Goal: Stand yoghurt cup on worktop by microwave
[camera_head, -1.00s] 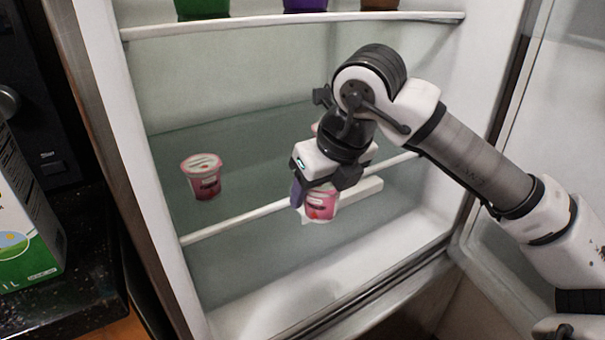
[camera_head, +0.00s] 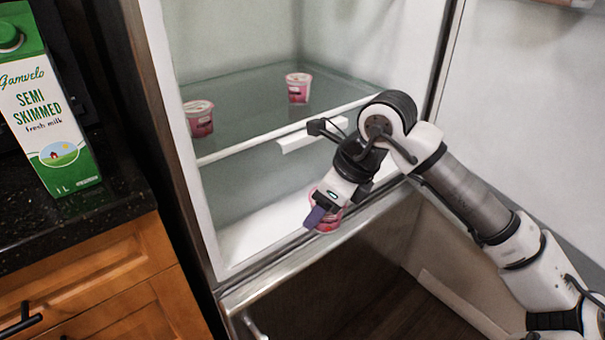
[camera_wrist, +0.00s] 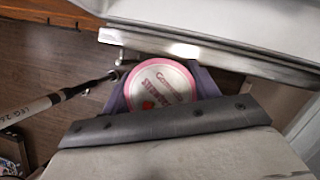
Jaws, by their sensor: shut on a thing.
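A pink and white yoghurt cup (camera_head: 327,222) is held in my gripper (camera_head: 318,214), in front of the open fridge near its lower front edge. In the wrist view the cup's round lid (camera_wrist: 158,85) shows between the purple fingers, which are shut on it. The cup's lower part is hidden there. The black worktop (camera_head: 120,200) is at the left, apart from the gripper. No microwave can be clearly made out; a dark appliance-like shape is partly in view behind the milk carton.
Two more yoghurt cups stand on the fridge's glass shelf, one at the left (camera_head: 199,118) and one further back (camera_head: 298,88). A milk carton (camera_head: 45,110) stands on the worktop. The fridge door (camera_head: 535,130) is open at the right. Wooden drawers (camera_head: 95,285) are below the worktop.

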